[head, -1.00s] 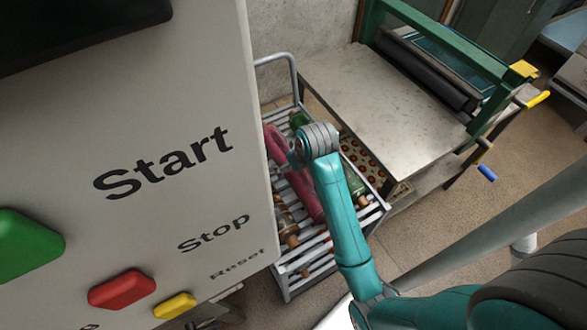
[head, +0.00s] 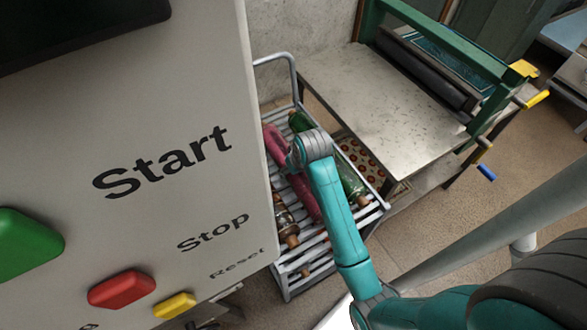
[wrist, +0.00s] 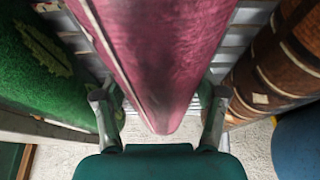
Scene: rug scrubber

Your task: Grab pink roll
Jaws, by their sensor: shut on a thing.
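The pink roll (head: 303,196) lies lengthwise at the slatted rack in the head view, partly covered by my arm's wrist. In the wrist view the pink roll (wrist: 155,55) runs from the top edge down between the two fingers. My gripper (wrist: 160,96) is shut on it, with one finger on each side. In the head view the gripper itself is mostly hidden behind my wrist joint.
A green roll (wrist: 40,60) lies left of the pink one in the wrist view, and a brown roll (wrist: 280,60) lies right. The metal rack (head: 277,57) stands between the white control panel (head: 200,60) and a metal-topped table (head: 375,105).

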